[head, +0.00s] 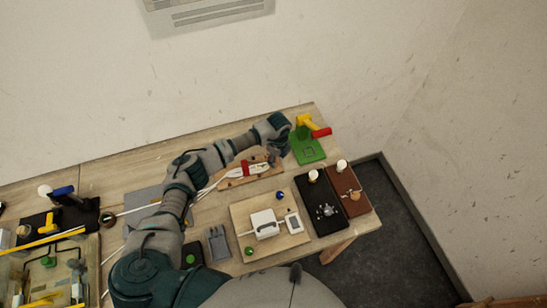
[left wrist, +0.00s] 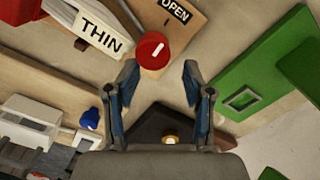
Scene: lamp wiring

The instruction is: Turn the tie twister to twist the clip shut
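The left wrist view shows a round red knob (left wrist: 153,50) with a white line on its top, which looks like the tie twister. It stands by a brown panel (left wrist: 190,20) marked OPEN and a white block (left wrist: 100,38) marked THIN. My left gripper (left wrist: 157,75) is open, and the knob lies just beyond and between its fingertips, with no visible contact. In the head view my left gripper (head: 284,152) hangs at the right end of the wooden board (head: 228,183), which carries white cable and a red part (head: 246,167). The clip cannot be made out. My right gripper is not in view.
A green board (head: 308,152) with a yellow and red tool (head: 318,131) stands close right of the gripper. In front are a board with a white box (head: 265,225), a blue knob (head: 280,195), a black board (head: 322,225) and a brown board (head: 350,205).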

